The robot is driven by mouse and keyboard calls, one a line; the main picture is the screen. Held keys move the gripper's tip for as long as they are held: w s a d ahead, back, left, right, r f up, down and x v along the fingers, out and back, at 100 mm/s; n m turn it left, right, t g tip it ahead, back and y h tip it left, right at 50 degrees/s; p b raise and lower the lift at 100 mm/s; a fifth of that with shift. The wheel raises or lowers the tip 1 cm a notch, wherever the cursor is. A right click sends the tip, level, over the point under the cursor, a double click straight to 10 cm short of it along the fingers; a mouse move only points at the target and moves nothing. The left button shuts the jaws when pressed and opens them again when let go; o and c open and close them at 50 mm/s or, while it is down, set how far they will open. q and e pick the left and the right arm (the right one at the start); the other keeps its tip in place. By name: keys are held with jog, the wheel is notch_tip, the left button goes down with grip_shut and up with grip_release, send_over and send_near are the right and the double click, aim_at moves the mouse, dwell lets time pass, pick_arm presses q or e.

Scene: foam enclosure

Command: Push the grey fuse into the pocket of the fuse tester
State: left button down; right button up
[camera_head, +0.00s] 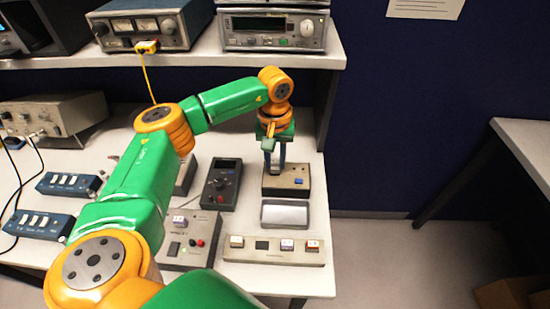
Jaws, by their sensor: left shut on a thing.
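My right gripper is not in view.
A dark handheld meter (221,184) and a button box (190,238) stand to the left. An instrument shelf (200,58) runs behind.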

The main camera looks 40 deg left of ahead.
aim_at(275, 162)
pick_arm(q)
jog(key=shift+f+b, duration=0.8)
jog(key=shift+f, duration=0.35)
jog(key=c, duration=0.6)
grip_release()
notch_tip(275, 162, up, 7)
jog(key=shift+f+b, duration=0.15)
jog(key=shift+b, duration=0.65)
jog(key=shift+r, duration=0.25)
